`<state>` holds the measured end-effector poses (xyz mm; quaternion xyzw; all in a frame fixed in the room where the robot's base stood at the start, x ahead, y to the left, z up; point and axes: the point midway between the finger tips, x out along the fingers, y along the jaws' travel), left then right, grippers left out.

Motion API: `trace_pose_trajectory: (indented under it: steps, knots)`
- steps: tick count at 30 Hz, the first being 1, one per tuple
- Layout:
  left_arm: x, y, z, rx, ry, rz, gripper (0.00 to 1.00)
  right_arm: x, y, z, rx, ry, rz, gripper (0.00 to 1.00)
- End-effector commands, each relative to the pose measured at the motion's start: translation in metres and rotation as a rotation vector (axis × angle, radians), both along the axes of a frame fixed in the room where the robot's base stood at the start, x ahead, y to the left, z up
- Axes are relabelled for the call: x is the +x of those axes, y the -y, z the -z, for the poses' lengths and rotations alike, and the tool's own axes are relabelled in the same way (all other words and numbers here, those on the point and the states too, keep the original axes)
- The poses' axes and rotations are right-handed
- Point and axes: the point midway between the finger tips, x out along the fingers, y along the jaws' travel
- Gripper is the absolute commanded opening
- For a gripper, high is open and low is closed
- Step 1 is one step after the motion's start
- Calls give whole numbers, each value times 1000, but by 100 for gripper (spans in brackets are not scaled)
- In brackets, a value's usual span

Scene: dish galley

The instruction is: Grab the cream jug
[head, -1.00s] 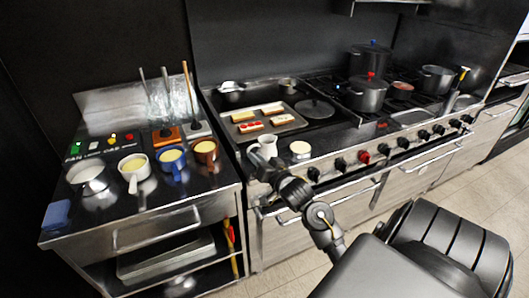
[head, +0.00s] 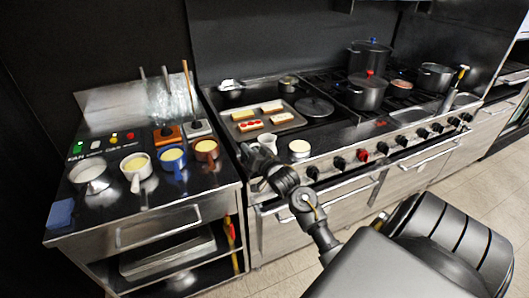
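A small white jug, which fits the cream jug (head: 268,141), stands upright at the front left of the stove top in the head view. My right gripper (head: 247,155) is right at its front left side, and the gripper and wrist hide the jug's lower left part. The fingers are dark, small and partly merged with the black stove front, so I cannot tell whether they are open or shut, or whether they touch the jug. My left gripper is not in view.
A round pale-topped pot (head: 299,148) stands close to the jug's right. Behind is a tray (head: 285,127) with several food pieces, and a dark round lid (head: 314,107). Several cups, including a brown cup (head: 207,151), stand on the left counter. Stove knobs line the front edge.

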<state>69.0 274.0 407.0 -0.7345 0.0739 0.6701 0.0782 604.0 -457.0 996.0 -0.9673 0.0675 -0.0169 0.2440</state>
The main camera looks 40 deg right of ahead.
Motion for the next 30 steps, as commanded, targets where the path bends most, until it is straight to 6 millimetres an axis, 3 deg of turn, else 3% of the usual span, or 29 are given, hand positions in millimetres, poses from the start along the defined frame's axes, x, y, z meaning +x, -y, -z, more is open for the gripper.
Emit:
trace_pose_trajectory:
  steps: [20,30]
  knots:
    - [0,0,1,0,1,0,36,0,0,-4,-2,4,0,0]
    - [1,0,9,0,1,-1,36,0,0,-26,-3,6,-1,0]
